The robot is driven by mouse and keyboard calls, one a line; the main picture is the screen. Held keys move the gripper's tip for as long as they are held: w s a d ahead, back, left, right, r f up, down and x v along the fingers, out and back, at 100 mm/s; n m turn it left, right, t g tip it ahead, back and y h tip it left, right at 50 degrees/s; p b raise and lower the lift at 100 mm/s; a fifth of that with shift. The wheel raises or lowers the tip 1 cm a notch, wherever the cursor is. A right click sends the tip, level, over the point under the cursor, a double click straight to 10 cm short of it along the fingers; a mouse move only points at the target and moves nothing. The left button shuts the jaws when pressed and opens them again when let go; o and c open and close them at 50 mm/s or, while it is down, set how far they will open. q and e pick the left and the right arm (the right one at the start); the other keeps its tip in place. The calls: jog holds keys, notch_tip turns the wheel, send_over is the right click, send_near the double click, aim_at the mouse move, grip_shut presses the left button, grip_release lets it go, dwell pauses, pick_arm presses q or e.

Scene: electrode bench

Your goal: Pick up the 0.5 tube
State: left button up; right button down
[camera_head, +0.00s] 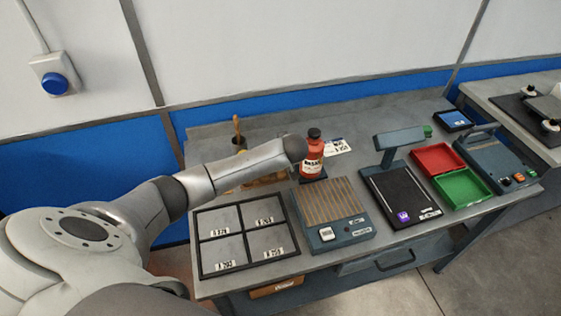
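I cannot make out a 0.5 tube in the camera_head view. A tan, wooden-looking object (268,181) shows partly below my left arm, and the arm hides most of it. My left arm reaches in from the left over the bench, and its rounded dark end is in front of the red bottle's left side. No fingers show there, so my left gripper is not visible. My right gripper is not in view. A dark tray (242,233) with a few labelled compartments lies at the front left of the bench. Its labels are too small to read surely.
A red bottle (313,158) with a black cap stands behind a ribbed device (333,208). To the right are a black pad device (399,193), a red tray (437,158), a green tray (461,187) and a blue-grey device (495,165). A cup with a brush (238,142) stands at the back.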

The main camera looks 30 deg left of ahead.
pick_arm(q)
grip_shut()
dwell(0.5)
